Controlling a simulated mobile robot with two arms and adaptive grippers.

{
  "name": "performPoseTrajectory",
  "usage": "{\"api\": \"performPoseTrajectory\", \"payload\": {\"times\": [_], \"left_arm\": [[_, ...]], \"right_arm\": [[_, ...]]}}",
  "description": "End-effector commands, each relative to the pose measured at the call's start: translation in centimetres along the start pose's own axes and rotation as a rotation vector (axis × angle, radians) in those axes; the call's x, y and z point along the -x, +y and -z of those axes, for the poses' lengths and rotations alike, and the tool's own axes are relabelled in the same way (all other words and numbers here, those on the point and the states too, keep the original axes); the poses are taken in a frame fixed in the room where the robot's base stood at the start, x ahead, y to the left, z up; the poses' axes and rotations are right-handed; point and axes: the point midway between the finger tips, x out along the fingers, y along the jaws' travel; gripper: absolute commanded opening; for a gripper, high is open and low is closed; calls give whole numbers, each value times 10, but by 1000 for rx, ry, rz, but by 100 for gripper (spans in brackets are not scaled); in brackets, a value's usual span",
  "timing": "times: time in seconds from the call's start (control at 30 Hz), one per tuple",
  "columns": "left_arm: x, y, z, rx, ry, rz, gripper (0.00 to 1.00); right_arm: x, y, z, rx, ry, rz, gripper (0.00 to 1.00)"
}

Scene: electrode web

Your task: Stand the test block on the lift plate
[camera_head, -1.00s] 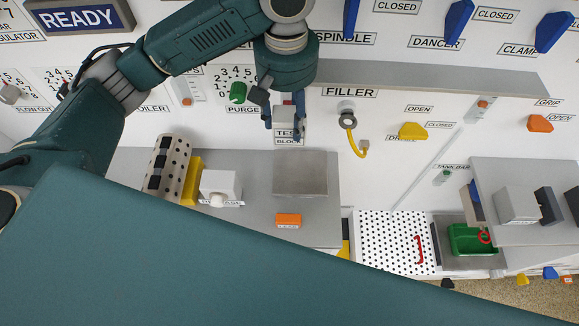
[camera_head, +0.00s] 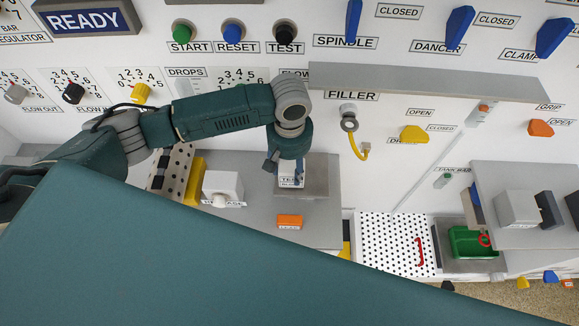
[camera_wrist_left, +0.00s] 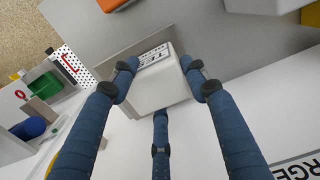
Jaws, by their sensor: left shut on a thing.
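The test block (camera_head: 290,181) is a small pale block with a printed label. My left gripper (camera_head: 285,168) comes down from above and is shut on it; the gripper hides its upper part. In the left wrist view the block (camera_wrist_left: 160,88) sits between the blue fingers, its label side showing. The lift plate (camera_head: 318,178) is a grey metal square on the left bench, and the block is in front of its left part in the head view. I cannot tell whether the block touches the plate. My right gripper is not in view.
An orange labelled block (camera_head: 290,221) lies just in front of the plate. A white box (camera_head: 222,186) and a yellow piece (camera_head: 194,181) stand to the left. A grey shelf (camera_head: 430,80) juts from the wall at upper right. A perforated white plate (camera_head: 390,240) lies right.

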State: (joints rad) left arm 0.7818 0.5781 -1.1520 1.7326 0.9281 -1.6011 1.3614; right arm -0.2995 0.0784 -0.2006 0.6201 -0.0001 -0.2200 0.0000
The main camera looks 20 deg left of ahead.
Motion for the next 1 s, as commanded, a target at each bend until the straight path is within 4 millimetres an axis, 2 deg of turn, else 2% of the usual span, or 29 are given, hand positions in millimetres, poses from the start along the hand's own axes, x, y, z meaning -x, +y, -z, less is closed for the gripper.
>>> {"api": "performPoseTrajectory", "payload": {"times": [0.1, 0.43, 0.47, 0.53, 0.87, 1.0], "left_arm": [[-8, 0, 1, 0, 2, -1, 9], [-11, 0, 0, -1, 2, -1, 9], [-12, 0, 0, -1, 1, -1, 50], [-12, 0, 0, -1, 2, -1, 64], [-10, 0, 1, -1, 2, -1, 65], [2, 1, 1, -1, 2, -3, 65]], "right_arm": [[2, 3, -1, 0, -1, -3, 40], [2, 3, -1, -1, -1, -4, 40], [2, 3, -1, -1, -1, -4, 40], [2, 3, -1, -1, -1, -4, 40], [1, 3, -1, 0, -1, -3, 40], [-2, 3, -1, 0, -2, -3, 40]]}}
